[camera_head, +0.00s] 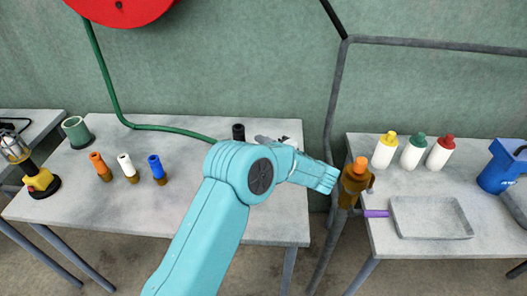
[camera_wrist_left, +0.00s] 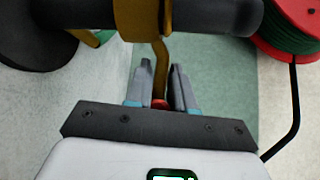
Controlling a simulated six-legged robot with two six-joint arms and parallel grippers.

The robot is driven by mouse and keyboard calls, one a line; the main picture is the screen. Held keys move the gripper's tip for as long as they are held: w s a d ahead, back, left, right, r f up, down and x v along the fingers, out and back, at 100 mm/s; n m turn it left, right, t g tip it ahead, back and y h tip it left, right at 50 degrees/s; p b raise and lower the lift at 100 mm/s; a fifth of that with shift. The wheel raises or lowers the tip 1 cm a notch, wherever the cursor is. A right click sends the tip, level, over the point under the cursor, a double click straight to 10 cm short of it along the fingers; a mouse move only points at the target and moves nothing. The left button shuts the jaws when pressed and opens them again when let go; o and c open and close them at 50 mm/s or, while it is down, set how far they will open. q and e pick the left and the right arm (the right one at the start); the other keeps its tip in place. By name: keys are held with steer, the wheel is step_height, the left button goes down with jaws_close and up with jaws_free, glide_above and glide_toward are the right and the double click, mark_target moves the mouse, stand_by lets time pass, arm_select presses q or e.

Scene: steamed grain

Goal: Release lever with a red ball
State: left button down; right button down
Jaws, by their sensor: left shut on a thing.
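A mustard-brown lever (camera_wrist_left: 160,70) hangs from a collar of the same colour on a dark pipe in the left wrist view. Its red ball (camera_wrist_left: 159,103) shows partly, low between the fingers. My left gripper (camera_wrist_left: 162,88) is shut on the lever at the ball, one finger on each side. The fingers, lever and ball cannot be made out there. My right gripper is not in view.
The dark pipe (camera_head: 335,110) runs down the wall between the left table (camera_head: 95,215) and the right table (camera_head: 430,255). The right table holds a grey tray (camera_head: 430,218), several bottles and a blue container (camera_head: 499,168). A red reel (camera_head: 120,8) hangs upper left.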

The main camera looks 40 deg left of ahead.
arm_select(q)
steer(key=shift+s+r+n+h+b, duration=0.1)
steer(key=shift+r+n+h+b, duration=0.15)
steer(key=shift+n+h+b, duration=0.7)
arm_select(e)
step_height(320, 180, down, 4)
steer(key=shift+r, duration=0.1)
arm_select(q)
steer(key=shift+m+y, duration=0.25)
steer(key=c, duration=1.1)
jaws_free()
steer(key=shift+o, duration=0.2)
steer(key=b+v, duration=0.1)
steer(key=v, duration=1.5)
steer(key=shift+s+b, duration=0.15)
steer(key=shift+b, duration=0.2)
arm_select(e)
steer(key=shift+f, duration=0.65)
arm_select(q)
steer(key=shift+d+r, duration=0.1)
steer(key=shift+d, duration=0.05)
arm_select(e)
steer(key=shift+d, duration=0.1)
